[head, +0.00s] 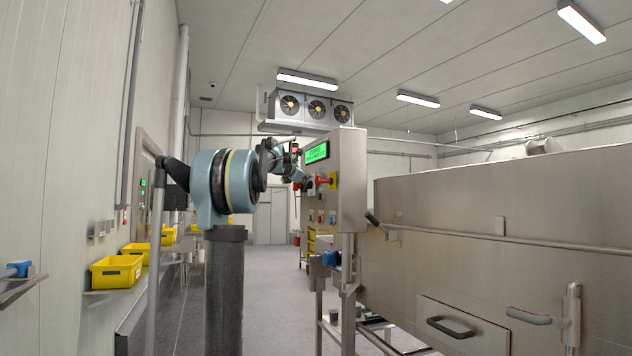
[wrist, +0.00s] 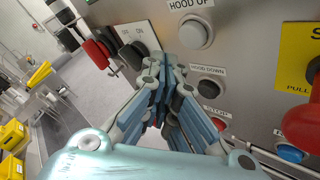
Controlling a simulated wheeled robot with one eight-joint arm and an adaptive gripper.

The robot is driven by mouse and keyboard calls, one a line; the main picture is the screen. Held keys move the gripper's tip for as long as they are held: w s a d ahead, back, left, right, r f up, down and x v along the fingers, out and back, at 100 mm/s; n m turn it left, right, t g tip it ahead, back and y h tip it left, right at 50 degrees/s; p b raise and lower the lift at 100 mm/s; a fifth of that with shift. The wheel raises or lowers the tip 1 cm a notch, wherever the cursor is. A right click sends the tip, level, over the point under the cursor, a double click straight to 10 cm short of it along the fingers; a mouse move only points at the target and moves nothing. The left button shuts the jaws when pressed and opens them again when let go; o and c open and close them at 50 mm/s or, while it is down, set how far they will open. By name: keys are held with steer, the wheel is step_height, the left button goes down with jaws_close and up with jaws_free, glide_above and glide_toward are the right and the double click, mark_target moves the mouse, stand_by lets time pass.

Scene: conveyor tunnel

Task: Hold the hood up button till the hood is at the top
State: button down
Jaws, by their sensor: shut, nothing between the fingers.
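The pale grey round hood up button (wrist: 195,33) sits under its label on the steel panel in the wrist view. The dark hood down button (wrist: 208,90) is below it, partly hidden by my fingers. My gripper (wrist: 167,68) is shut and empty. Its fingertips are to the lower left of the hood up button, off it; I cannot tell if they touch the panel. In the head view my gripper (head: 300,177) is at the left side of the control box (head: 348,180). The steel tunnel (head: 520,205) stands at right; I cannot tell which part is the hood.
A red mushroom stop button (wrist: 303,122) on a yellow plate and a blue button (wrist: 290,153) are to the right. Yellow bins (head: 116,271) line the left wall; the aisle floor is clear.

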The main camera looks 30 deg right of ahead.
steer(key=shift+s+d, duration=0.2)
steer(key=shift+d, duration=0.5)
stand_by(1.1)
steer(key=shift+s+d, duration=0.15)
steer(key=shift+d, duration=0.3)
